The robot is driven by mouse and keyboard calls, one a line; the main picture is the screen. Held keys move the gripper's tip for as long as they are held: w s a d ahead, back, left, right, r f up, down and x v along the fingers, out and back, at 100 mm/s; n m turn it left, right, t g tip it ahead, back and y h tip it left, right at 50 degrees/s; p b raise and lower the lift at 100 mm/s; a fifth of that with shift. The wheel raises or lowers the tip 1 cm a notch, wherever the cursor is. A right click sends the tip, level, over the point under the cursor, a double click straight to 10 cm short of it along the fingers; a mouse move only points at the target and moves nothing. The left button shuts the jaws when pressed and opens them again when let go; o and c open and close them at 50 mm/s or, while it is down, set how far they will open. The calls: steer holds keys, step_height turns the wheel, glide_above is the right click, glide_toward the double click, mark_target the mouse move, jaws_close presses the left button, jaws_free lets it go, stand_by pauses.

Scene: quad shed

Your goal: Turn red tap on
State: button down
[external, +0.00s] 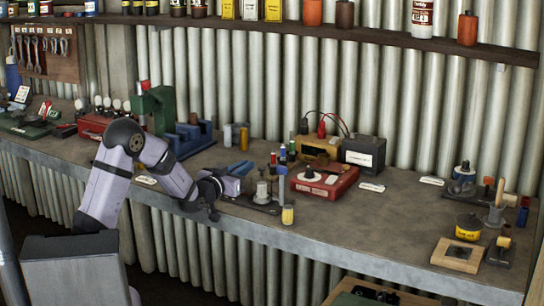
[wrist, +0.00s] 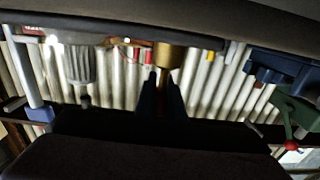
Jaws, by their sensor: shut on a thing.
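My gripper (wrist: 163,85) shows in the wrist view as two dark fingers close together, with a brass-coloured upright part (wrist: 168,62) at their tips. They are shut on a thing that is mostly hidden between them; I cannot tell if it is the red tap. A small red piece (wrist: 149,55) shows just left of the fingers. In the external view my gripper (external: 243,185) is low at the bench's front edge, beside a dark base (external: 250,203) with grey upright fittings (external: 262,190). No red tap handle can be made out clearly there.
Blue blocks (external: 190,138) and a green press (external: 155,107) are behind my arm.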

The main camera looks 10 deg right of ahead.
steer(key=shift+n+t+y, duration=0.4)
steer(key=shift+y, duration=0.1)
steer(key=shift+w+a+n+t+y+b, duration=0.15)
steer(key=shift+n+t+y+b, duration=0.15)
steer(key=shift+y+b, duration=0.1)
steer(key=shift+r, duration=0.1)
steer(key=c, duration=1.8)
jaws_free()
steer(key=shift+c, duration=0.2)
steer(key=shift+b+v, duration=0.55)
steer(key=shift+v, duration=3.1)
